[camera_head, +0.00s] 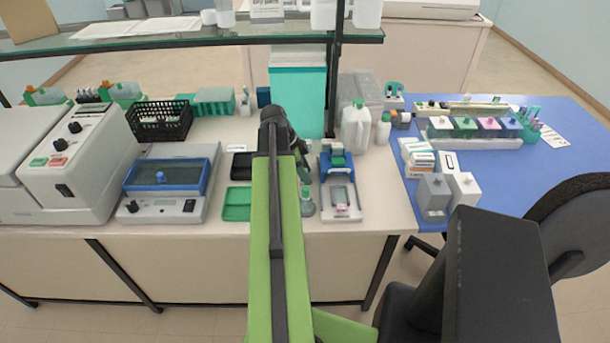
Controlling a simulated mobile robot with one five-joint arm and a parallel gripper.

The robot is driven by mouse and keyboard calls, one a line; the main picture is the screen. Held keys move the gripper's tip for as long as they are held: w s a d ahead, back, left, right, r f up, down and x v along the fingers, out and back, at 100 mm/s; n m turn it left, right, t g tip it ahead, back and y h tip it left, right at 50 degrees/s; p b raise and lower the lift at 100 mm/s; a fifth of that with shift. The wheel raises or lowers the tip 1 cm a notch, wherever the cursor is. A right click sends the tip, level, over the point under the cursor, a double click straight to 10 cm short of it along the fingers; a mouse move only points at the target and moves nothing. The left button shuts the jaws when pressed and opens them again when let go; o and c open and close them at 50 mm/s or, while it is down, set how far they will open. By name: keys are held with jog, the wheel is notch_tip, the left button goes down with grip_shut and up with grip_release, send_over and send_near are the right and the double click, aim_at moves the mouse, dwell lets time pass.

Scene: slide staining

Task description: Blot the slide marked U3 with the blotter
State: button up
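My green arm reaches up the middle of the picture to the bench, and its dark end with my gripper (297,146) is above the bench, left of a blue and white stand. The fingers are mostly hidden behind my arm, so open or shut does not show. The stand holds a green and blue piece (337,160) at its back. A pale slide with a pink patch (343,207) seems to lie at the stand's front. Its marking is too small to read, so I cannot tell whether it is U3. I cannot pick out the blotter with certainty.
Left of my arm are a green tray (237,204), a black tray (242,166) and a blue-lidded device (165,177). White bottles (355,128) stand behind the stand. A glass shelf (190,40) crosses above the bench.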

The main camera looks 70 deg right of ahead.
jog(key=o, duration=0.4)
jog(key=p+v, duration=1.6)
jog(key=v, duration=0.1)
jog(key=shift+r, duration=0.2)
